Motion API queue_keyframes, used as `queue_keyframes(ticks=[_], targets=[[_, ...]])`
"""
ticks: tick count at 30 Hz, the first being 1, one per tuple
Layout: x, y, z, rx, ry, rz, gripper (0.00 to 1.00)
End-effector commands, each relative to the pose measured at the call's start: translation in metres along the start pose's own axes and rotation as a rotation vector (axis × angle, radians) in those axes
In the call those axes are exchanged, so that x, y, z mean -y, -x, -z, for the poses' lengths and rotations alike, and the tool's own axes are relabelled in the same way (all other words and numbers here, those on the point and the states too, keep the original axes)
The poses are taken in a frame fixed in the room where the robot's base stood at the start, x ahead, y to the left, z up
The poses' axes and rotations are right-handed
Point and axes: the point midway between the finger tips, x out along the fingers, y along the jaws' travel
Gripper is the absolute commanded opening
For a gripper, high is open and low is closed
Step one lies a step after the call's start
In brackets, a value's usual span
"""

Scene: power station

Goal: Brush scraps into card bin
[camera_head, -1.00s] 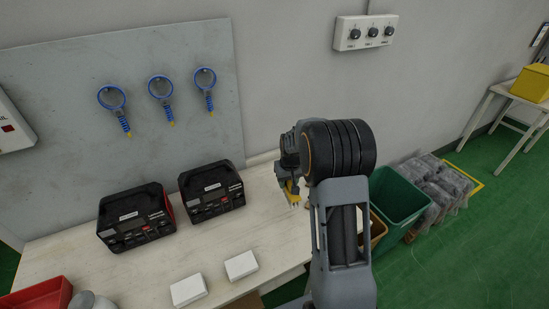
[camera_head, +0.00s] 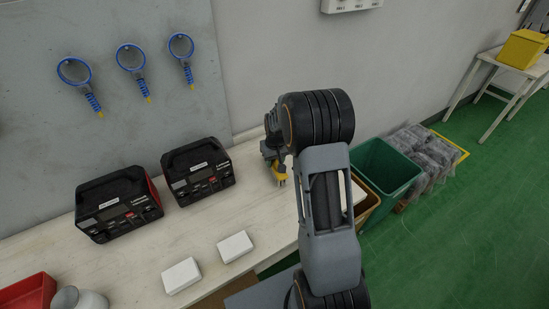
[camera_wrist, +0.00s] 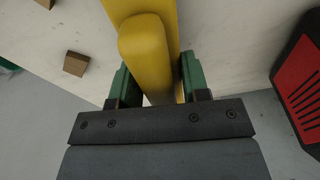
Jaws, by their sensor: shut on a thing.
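My gripper (camera_wrist: 157,85) is shut on the yellow handle of a brush (camera_wrist: 144,45). The green jaws press on both sides of it. Two brown scraps show in the wrist view on the pale bench top, one (camera_wrist: 75,63) left of the handle and one (camera_wrist: 45,3) at the top edge. In the head view a tan bin (camera_head: 369,203) stands past the bench's right end, partly hidden by my arm.
A green bin (camera_head: 391,169) stands beside the tan one, with grey wrapped bundles (camera_head: 433,153) beyond. Two black-and-red units (camera_head: 118,205) and (camera_head: 198,172) stand along the wall side of the bench (camera_head: 140,258). Two white boxes (camera_head: 181,276) and (camera_head: 235,246) lie nearer me.

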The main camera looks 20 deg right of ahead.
Motion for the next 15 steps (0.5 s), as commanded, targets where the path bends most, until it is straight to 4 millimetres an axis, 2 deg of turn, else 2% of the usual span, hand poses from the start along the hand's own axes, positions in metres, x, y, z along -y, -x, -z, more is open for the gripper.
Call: queue_keyframes(ticks=[3, 15], targets=[[0.0000, -0.0051, -0.0005, -0.001, 0.000, 0.000, 0.25], [-0.0038, -0.0049, 0.0003, 0.000, -0.001, 0.000, 0.25]])
